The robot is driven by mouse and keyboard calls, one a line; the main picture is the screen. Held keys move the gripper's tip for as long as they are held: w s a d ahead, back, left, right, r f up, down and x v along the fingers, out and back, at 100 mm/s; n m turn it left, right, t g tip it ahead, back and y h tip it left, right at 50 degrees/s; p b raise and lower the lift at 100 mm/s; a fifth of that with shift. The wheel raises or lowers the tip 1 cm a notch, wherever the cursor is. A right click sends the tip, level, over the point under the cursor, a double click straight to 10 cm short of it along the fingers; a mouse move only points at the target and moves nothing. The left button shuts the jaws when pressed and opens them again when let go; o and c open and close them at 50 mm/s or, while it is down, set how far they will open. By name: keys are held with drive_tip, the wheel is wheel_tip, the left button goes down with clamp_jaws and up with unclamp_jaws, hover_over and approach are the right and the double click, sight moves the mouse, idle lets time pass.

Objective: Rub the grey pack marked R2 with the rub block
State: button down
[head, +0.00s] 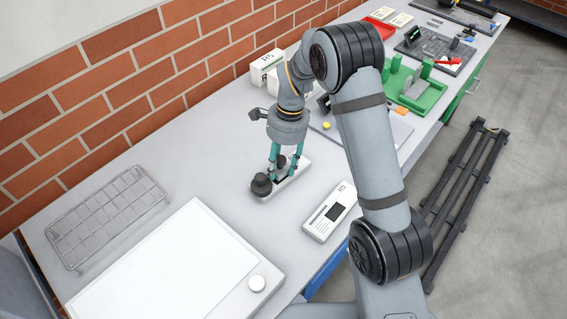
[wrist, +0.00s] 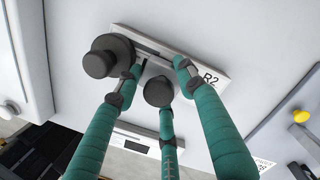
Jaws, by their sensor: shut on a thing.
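The grey pack marked R2 (wrist: 209,77) lies flat on the bench under my gripper. Its label shows at the right end in the wrist view; it also shows in the head view (head: 296,177). My gripper (head: 282,167), with its teal fingers, points down over the pack's middle and is closed. A dark rounded knob, seemingly the rub block's (wrist: 158,92), shows between the fingers; the fingers hide most of what they hold. I cannot tell whether the block touches the pack. A black disc with a knob (wrist: 99,63) stands at the pack's left end.
A pack marked R5 (head: 331,211) lies to the right of my gripper. A large white plate with a dial (head: 257,283) and a wire rack (head: 107,217) are at the left. White boxes (head: 265,67) stand by the brick wall. A green tray (head: 415,93) is farther back.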

drive_tip(key=shift+s+a, duration=0.2)
drive_tip(key=shift+a, duration=0.1)
drive_tip(key=shift+w+d+p, duration=0.3)
drive_tip(key=shift+w+d, duration=1.4)
drive_tip(key=shift+d, duration=0.05)
drive_tip(key=shift+w+d, duration=0.45)
drive_tip(key=shift+d, duration=0.05)
drive_tip(key=shift+s+a+b, duration=1.4)
drive_tip(key=shift+s+a, duration=0.75)
drive_tip(key=shift+a, duration=0.1)
wheel_tip(320, 180, up, 7)
drive_tip(key=p, duration=0.5)
drive_tip(key=shift+f, duration=0.1)
